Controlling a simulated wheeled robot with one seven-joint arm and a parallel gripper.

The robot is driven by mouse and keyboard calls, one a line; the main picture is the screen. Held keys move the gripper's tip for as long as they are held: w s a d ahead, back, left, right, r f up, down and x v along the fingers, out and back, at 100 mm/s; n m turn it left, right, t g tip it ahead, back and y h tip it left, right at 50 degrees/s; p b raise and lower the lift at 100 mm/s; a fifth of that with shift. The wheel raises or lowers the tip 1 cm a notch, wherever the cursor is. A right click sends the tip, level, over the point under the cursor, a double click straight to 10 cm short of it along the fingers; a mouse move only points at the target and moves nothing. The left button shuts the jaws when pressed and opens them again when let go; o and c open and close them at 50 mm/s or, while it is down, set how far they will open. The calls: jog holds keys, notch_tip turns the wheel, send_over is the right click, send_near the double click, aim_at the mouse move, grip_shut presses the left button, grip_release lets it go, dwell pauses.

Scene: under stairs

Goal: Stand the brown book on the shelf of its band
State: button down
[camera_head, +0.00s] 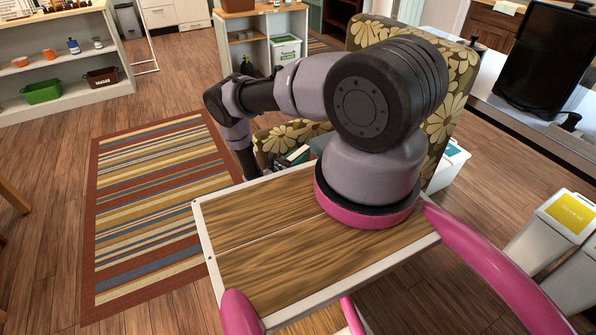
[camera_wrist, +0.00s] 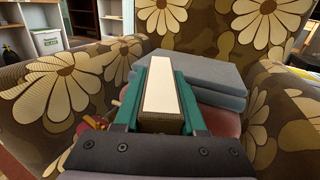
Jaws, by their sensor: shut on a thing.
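My gripper (camera_wrist: 160,112) has two teal fingers in the wrist view. They are shut on a book-like block (camera_wrist: 161,84) with a cream upper face and a tan-brown near end. I take this block for the brown book; its cover is mostly hidden between the fingers. It is held over the seat of a floral armchair (camera_wrist: 75,88). The armchair also shows in the head view (camera_head: 450,95). In the head view my arm reaches down in front of the armchair, and the gripper end is mostly hidden. I cannot tell which shelf belongs to the book's band.
Grey-blue flat books or cushions (camera_wrist: 212,72) lie behind the block on the armchair. A white shelf unit (camera_head: 60,104) with a green crate (camera_head: 41,91) and a brown crate (camera_head: 101,77) stands at far left. Another shelf unit (camera_head: 224,44) stands at the back. The striped rug (camera_head: 150,205) is clear.

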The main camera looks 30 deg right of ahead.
notch_tip(320, 180, up, 10)
jog(key=shift+r, duration=0.1)
jog(key=a+r+n+t+y, duration=0.3)
jog(key=a+r, duration=0.3)
jog(key=r, duration=0.7)
jog(key=w+a+r+n+t+y, duration=0.1)
jog(key=a+r+n+t+y, duration=0.3)
jog(key=r, duration=1)
jog(key=shift+w+a+n+t+y, duration=0.3)
jog(key=shift+a+t+y, duration=0.3)
jog(key=shift+a, duration=0.6)
jog(key=shift+h, duration=0.3)
